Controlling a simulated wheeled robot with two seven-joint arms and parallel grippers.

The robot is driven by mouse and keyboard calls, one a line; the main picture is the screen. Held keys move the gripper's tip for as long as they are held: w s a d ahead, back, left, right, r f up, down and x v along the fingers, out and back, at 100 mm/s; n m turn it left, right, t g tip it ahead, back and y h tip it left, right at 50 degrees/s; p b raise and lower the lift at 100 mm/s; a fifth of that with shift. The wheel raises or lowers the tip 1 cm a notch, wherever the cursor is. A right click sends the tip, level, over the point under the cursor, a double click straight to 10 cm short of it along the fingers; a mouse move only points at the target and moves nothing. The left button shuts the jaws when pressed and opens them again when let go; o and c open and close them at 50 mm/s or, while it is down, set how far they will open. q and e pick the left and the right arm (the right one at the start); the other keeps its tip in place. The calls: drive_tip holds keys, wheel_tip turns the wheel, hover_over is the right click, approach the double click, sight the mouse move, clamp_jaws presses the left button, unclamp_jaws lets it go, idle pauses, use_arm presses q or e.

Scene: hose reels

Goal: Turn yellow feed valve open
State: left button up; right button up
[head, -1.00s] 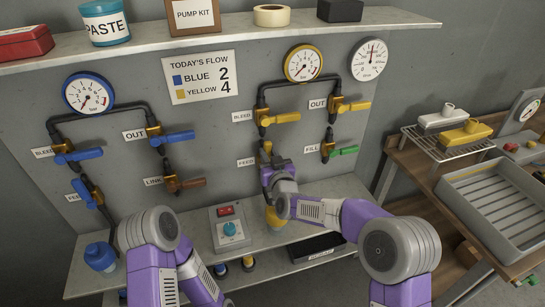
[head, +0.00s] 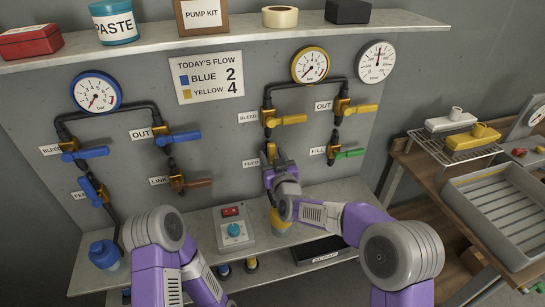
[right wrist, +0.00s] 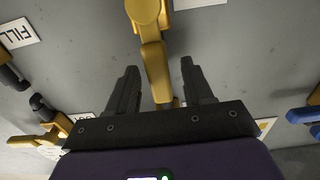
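The yellow feed valve (head: 270,151) is on the wall panel beside the FEED label (head: 251,163); my right gripper hides much of it in the head view. In the right wrist view, which is upside down, its gold body (right wrist: 147,12) is at the top and its yellow lever (right wrist: 155,65) runs down the picture between my fingers. My right gripper (right wrist: 160,85) is open around the lever, with a gap visible on both sides. In the head view my right gripper (head: 282,160) is at the valve. My left arm is at the lower left; its gripper is not visible.
The yellow bleed valve (head: 285,120), yellow out valve (head: 355,108) and green fill valve (head: 348,154) are close around. A yellow container (head: 279,222) stands below my gripper. A grey control box (head: 236,230) sits on the shelf. Blue valves (head: 85,154) are to the left.

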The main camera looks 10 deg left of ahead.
drive_tip(key=shift+s, duration=0.1)
drive_tip(key=v, duration=0.7)
drive_tip(key=shift+s+p, duration=0.15)
drive_tip(key=shift+p, duration=0.2)
idle(0.4)
